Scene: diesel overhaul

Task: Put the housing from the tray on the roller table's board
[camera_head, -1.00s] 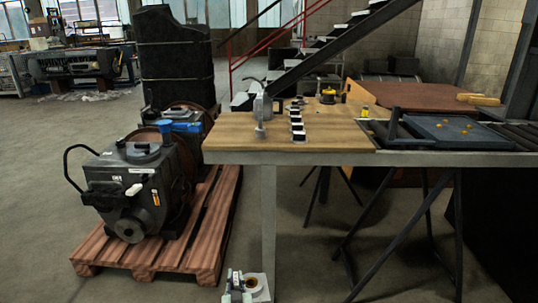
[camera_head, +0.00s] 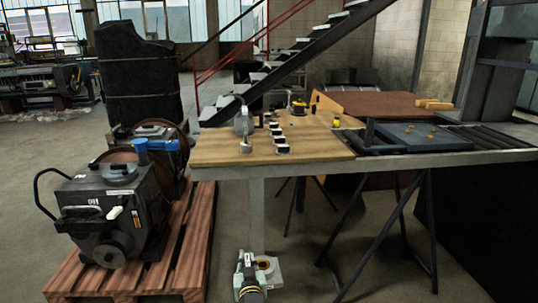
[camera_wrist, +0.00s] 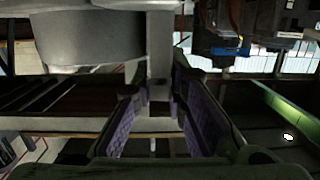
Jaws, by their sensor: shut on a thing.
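The housing, a pale grey part with a round bore, shows at the bottom of the head view (camera_head: 271,267), low in front of the bench. In the wrist view it is a large grey round body (camera_wrist: 88,38) with a narrow arm running down between the fingers. My gripper (camera_wrist: 160,112) is shut on that arm; it is small in the head view (camera_head: 248,262). The board (camera_head: 400,141) is a blue-grey plate with several small yellow pieces, on the roller table (camera_head: 490,137) at right, above and beyond my gripper. I cannot make out the tray.
A wooden bench top (camera_head: 215,150) adjoins the roller table. It carries an oil can (camera_head: 243,122), a row of dark and white parts (camera_head: 276,135) and yellow tools. An engine (camera_head: 110,210) stands on a pallet (camera_head: 190,240) at left. Thin trestle legs (camera_head: 380,235) stand beneath.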

